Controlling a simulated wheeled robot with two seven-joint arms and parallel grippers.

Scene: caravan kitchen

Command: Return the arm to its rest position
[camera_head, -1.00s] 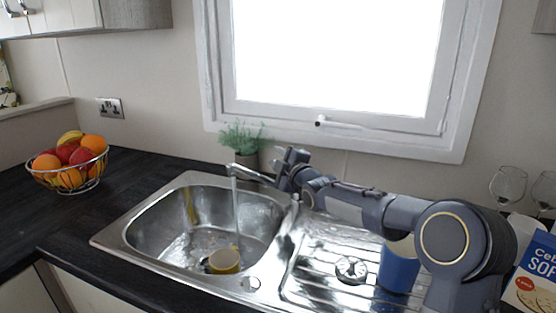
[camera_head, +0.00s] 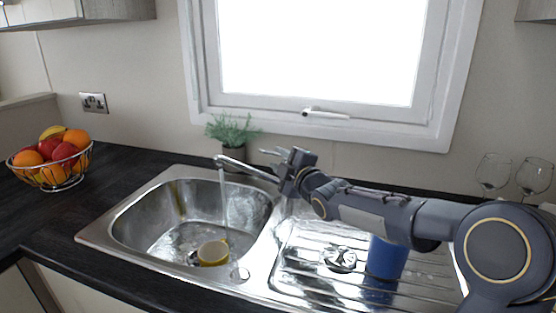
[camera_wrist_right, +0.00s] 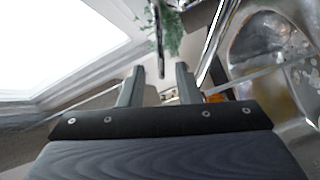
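My right arm reaches in from the right over the drainer. Its gripper (camera_head: 268,156) is beside the tap (camera_head: 245,169), near the back of the sink. In the right wrist view the two fingers of the right gripper (camera_wrist_right: 160,80) stand apart with nothing between them. The tap is running, and a stream of water falls into the sink basin (camera_head: 140,222). A yellow cup (camera_head: 213,253) lies in the basin. My left gripper is not in view.
A blue cup (camera_head: 386,262) stands on the drainer (camera_head: 300,265), partly behind my right arm. A potted plant (camera_head: 232,133) is behind the tap. Wine glasses (camera_head: 494,172) stand at the back right. A fruit bowl (camera_head: 50,165) is on the left counter.

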